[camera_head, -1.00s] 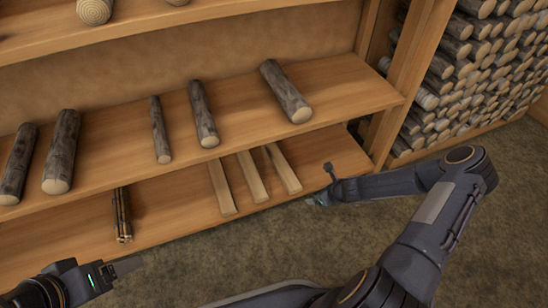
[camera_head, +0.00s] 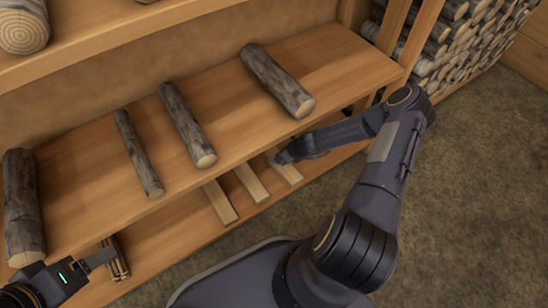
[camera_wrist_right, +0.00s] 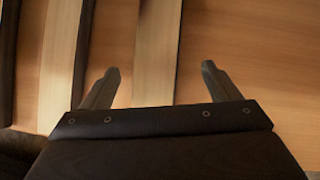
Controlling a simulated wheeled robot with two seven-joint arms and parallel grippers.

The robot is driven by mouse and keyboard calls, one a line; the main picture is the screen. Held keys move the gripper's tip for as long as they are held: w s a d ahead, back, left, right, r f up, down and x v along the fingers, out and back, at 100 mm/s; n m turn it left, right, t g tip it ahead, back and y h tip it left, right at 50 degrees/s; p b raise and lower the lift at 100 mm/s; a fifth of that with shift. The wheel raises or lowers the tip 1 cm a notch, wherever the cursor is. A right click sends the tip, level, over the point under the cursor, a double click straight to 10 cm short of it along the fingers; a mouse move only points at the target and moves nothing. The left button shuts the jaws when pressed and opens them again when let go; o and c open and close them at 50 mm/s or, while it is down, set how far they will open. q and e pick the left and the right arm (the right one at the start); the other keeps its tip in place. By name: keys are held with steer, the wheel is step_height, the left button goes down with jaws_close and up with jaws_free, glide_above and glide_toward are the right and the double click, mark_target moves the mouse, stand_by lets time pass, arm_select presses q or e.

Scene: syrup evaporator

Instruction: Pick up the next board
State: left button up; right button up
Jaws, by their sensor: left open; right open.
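Three flat, pale boards lie side by side on the lower shelf in the head view: a left board (camera_head: 220,202), a middle board (camera_head: 251,182) and a right board (camera_head: 290,174). My right gripper (camera_wrist_right: 160,75) is open. In the right wrist view a pale board (camera_wrist_right: 156,45) runs between its two fingers, with gaps on both sides. Another board (camera_wrist_right: 62,60) lies to the left of the fingers. In the head view the right gripper (camera_head: 279,157) is at the right board and hides part of it. My left gripper (camera_head: 104,256) is open at the lower left.
Round logs, such as a thick one (camera_head: 277,80), lie on the shelf (camera_head: 225,85) above the boards. A bundle of thin sticks (camera_head: 117,262) is beside the left gripper. Stacked firewood (camera_head: 455,40) stands at the back right. The floor (camera_head: 480,180) in front is clear.

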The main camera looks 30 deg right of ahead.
steer(key=b+x, duration=0.3)
steer(key=x, duration=0.2)
steer(key=shift+s+a+f, duration=0.1)
steer(key=shift+s+a, duration=0.05)
steer(key=shift+a, duration=0.05)
steer(key=c, duration=1.3)
